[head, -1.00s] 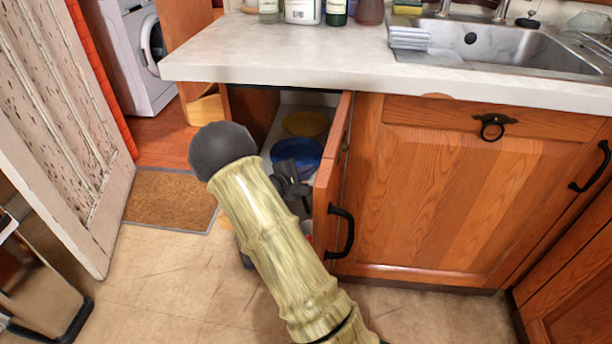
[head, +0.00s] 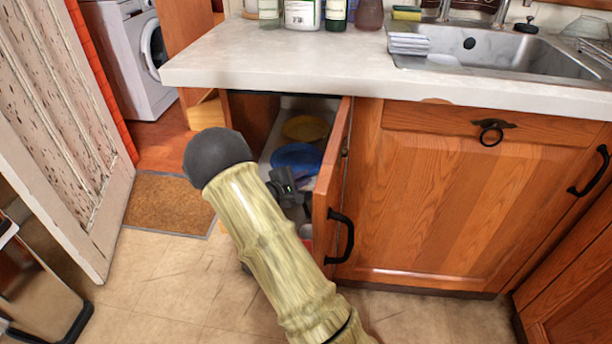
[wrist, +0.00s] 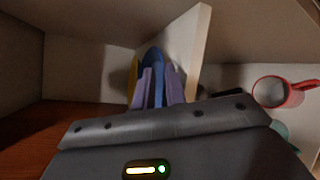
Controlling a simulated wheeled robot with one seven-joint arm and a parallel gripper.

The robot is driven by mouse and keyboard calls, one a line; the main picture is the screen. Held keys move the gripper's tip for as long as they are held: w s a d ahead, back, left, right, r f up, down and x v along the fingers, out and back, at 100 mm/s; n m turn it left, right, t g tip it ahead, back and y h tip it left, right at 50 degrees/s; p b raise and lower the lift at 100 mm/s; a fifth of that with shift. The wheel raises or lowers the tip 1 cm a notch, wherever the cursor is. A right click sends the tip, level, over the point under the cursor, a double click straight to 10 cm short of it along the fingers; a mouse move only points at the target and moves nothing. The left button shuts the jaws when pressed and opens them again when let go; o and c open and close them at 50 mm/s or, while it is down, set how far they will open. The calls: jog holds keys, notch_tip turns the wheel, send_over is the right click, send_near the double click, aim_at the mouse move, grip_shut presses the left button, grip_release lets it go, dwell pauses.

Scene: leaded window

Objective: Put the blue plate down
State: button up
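The blue plate (head: 296,155) is inside the open cabinet in the head view, in front of a yellow plate (head: 305,128). My gripper (head: 288,182) is at the cabinet opening, by the plate's near edge. In the wrist view the blue plate (wrist: 153,60) shows as a narrow blue shape between yellow and purple ones, beside a pale board (wrist: 190,48). The dark gripper body (wrist: 160,142) fills the bottom of that view.
The open cabinet door (head: 332,185) stands close to the right of my gripper. The white countertop (head: 300,62) overhangs the cabinet. A red mug (wrist: 285,92) is across the pale board from the plates. The floor (head: 150,275) in front is clear.

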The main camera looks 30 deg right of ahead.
jog(key=p+v, duration=0.2)
jog(key=v, duration=0.8)
jog(key=shift+a+p, duration=0.25)
jog(key=shift+p, duration=0.15)
jog(key=shift+s+r, duration=0.1)
jog(key=shift+r, duration=0.1)
jog(key=s+r+m+g+y+p, duration=0.2)
jog(key=s+r+p, duration=0.3)
jog(key=r+p, duration=0.4)
jog(key=s+r+m+g+y+p, duration=0.25)
jog(key=s+r+p, duration=0.25)
jog(key=r+p, duration=0.4)
jog(key=s+r+m+g+y+p, duration=0.25)
jog(key=s+r+p, duration=0.25)
jog(key=r+p, duration=0.45)
jog(key=s+a+r+m+t+y+p, duration=0.1)
jog(key=s+a+r+y+p, duration=0.1)
jog(key=r+p, duration=0.8)
jog(key=s+a+r+m+t+y+p, duration=0.1)
jog(key=s+a+r+m+y+p, duration=0.1)
jog(key=r+p, duration=0.8)
jog(key=s+a+r+m+t+y+p, duration=0.1)
jog(key=s+a+r+y+p, duration=0.2)
jog(key=r+p, duration=0.8)
jog(key=w+v, duration=0.1)
jog(key=v, duration=0.5)
jog(key=shift+r, duration=0.4)
